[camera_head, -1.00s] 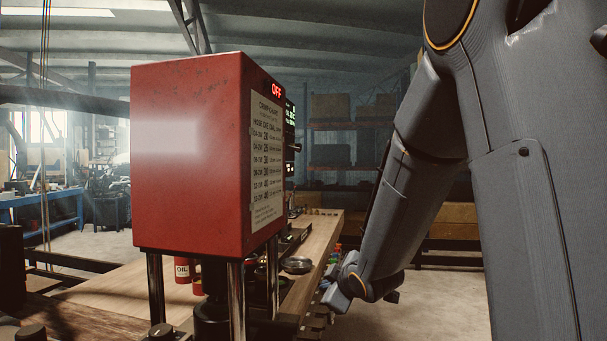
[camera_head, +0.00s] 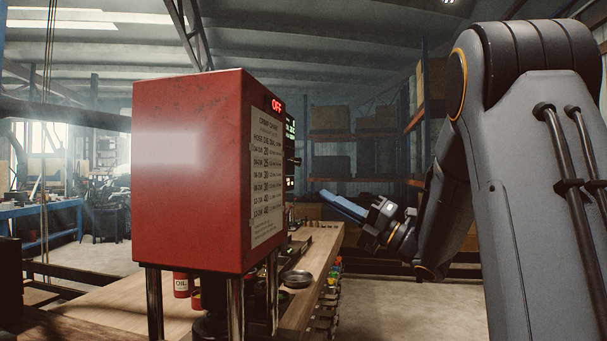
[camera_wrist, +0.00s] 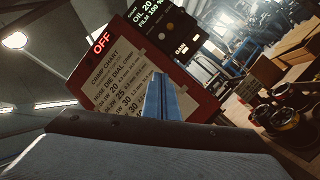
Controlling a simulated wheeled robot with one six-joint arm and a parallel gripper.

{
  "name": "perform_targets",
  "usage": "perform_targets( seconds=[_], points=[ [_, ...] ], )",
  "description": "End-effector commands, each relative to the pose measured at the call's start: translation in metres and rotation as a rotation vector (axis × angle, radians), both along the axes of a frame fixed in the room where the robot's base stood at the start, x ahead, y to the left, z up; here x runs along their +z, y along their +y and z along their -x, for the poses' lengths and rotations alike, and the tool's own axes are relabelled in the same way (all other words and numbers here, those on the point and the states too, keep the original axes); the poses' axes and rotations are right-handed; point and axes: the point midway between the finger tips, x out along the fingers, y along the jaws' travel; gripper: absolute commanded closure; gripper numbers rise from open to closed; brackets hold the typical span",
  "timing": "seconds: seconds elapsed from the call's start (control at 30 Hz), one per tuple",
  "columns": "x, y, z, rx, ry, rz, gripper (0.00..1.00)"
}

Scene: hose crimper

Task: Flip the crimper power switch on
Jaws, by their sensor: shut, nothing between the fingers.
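The crimper (camera_head: 190,170) is a red box on metal posts, with a lit red OFF sign (camera_head: 278,105) at its upper right edge. The wrist view shows the crimper (camera_wrist: 205,100) tilted, with the OFF sign (camera_wrist: 102,43), a printed chart and a dark control panel (camera_wrist: 165,30). A dark knob or lever (camera_head: 296,162) sticks out of the control side; I cannot tell whether it is the power switch. My gripper (camera_head: 324,195) is shut and empty, its blue fingers pointing left at the control side, apart from it. The fingers (camera_wrist: 160,80) overlap the chart in the wrist view.
The wooden bench (camera_head: 322,245) runs under and behind the crimper. Shelves with boxes (camera_head: 330,118) are at the back. The floor right of the bench is open.

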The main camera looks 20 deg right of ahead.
Motion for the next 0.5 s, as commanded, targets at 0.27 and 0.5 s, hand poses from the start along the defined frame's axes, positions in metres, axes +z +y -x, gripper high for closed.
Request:
perform_targets(
  seconds=[0.27,0.5],
  points=[
    [0.0015,0.0,0.0027,0.008,-0.014,0.006,1.0],
    [0.0057,0.0056,-0.002,0.009,-0.012,0.004,1.0]
  ],
)
